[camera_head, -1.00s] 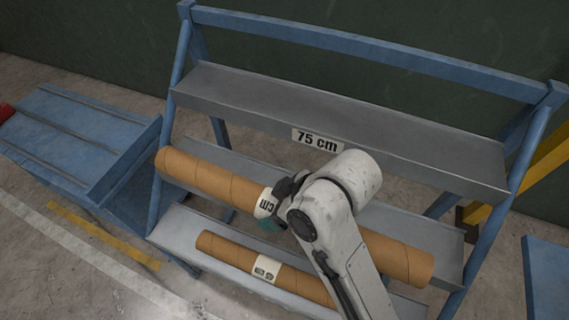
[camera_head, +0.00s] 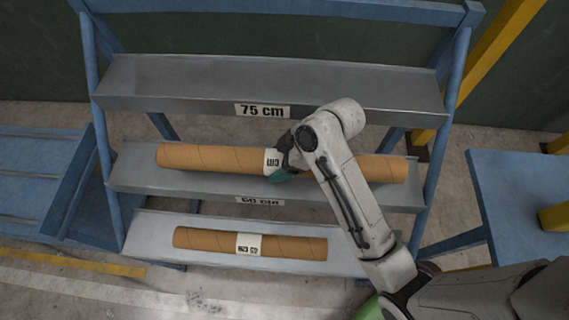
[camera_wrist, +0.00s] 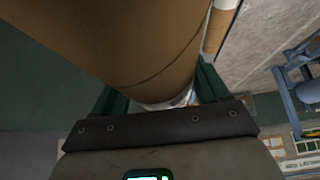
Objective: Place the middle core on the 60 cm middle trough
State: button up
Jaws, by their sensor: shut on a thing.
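The middle core is a long brown cardboard tube (camera_head: 215,158) with a white label. It lies lengthwise along the middle trough (camera_head: 135,181), whose front label reads 60 cm and is partly cut off from sight. The tube is level with the trough and within its ends; I cannot tell whether it rests on it or hovers just above. My gripper (camera_head: 282,168) is shut on the tube near its label. My arm hides part of the tube to the right. In the wrist view the tube (camera_wrist: 130,40) fills the space between the green fingers.
The top trough (camera_head: 180,80), marked 75 cm, is empty and overhangs behind my arm. A shorter labelled core (camera_head: 200,239) lies on the bottom trough (camera_head: 150,228). Blue rack posts (camera_head: 101,150) stand at both sides. Blue tables flank the rack, left (camera_head: 40,150) and right (camera_head: 520,200).

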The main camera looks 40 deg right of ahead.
jog(key=shift+d+f, duration=0.35)
jog(key=shift+f, duration=0.05)
jog(key=shift+d+f+p, duration=0.2)
jog(key=shift+f, duration=0.75)
jog(key=shift+d+f+p, duration=0.15)
jog(key=shift+f, duration=0.75)
jog(key=o, duration=1.6)
jog(key=shift+c, duration=0.2)
jog(key=v, duration=1.2)
